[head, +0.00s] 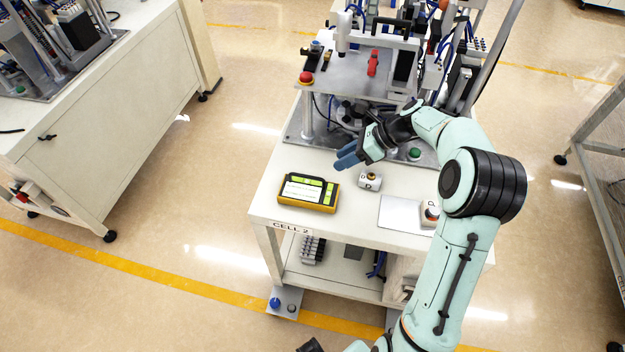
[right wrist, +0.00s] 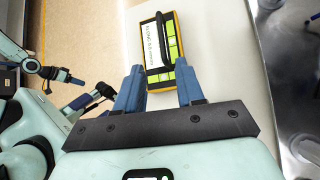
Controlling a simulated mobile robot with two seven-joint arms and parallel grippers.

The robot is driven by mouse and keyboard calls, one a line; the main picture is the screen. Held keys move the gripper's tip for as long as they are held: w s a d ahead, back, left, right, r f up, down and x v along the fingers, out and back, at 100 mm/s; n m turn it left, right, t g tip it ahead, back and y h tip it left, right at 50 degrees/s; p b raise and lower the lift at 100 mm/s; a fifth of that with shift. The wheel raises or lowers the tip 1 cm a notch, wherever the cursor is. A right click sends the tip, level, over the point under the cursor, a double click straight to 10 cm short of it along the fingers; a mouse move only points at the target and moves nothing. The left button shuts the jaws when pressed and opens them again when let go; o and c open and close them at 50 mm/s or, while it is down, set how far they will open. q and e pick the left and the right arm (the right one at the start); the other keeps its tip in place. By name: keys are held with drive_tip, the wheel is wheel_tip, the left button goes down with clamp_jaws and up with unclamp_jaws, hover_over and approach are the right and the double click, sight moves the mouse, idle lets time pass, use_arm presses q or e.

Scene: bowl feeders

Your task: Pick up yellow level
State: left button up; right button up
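The yellow level (head: 308,192) is a yellow and black block with a white label and green windows, lying on the white tabletop of the cart at its left front. In the right wrist view the level (right wrist: 173,44) lies ahead of the fingers, its near end by the gap between the tips. My right gripper (head: 347,156) is open and empty, above the table, behind and right of the level in the head view. Its blue fingers (right wrist: 160,80) stand apart in the wrist view. Blue-tipped parts, seemingly of my left arm, show at the wrist view's left edge; their opening is unclear.
A small box with a yellow button (head: 370,181) stands right of the level. A grey plate (head: 402,213) and a box with a red button (head: 432,214) lie further right. The raised feeder machine (head: 365,75) stands behind. The table's front left edge is close to the level.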

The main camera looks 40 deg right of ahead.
sight(308, 176)
drive_tip(key=x, duration=0.7)
drive_tip(key=shift+a+f, duration=0.15)
drive_tip(key=shift+a, duration=0.15)
drive_tip(key=shift+w+d+b+x, duration=0.1)
drive_tip(key=shift+b+x, duration=0.05)
drive_tip(key=shift+x, duration=1.3)
drive_tip(key=shift+w+d+b+x, duration=0.15)
drive_tip(key=shift+x, duration=1.35)
clamp_jaws()
